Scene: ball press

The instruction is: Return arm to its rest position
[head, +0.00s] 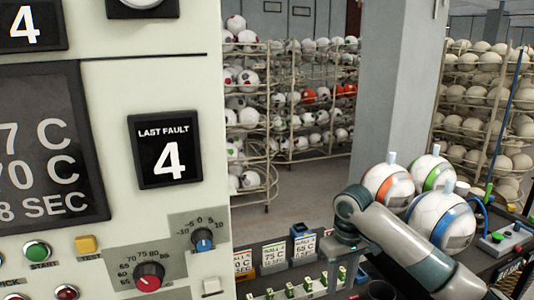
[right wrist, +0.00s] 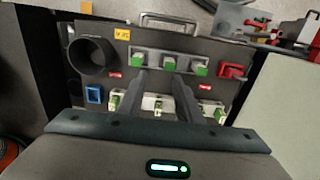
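My right arm (head: 405,235) reaches in from the lower right of the head view, bent downward at the wrist. Its gripper (head: 340,268) is low over the dark bench, partly hidden by the arm. In the right wrist view the two grey fingers (right wrist: 158,82) stand apart with nothing seen between them. They are over a dark panel (right wrist: 112,62) with green-topped pieces in pale holders, one row at the top (right wrist: 170,64) and one nearer (right wrist: 158,104). Whether the fingers touch the panel cannot be told. My left gripper is not in view.
The pale control cabinet (head: 150,80) fills the left, with a "LAST FAULT 4" display (head: 166,149) and a red knob (head: 149,276). Several balls (head: 442,220) sit beside my right arm. A black cup (right wrist: 91,56) and red piece (right wrist: 232,71) flank the panel. Ball racks (head: 300,100) stand behind.

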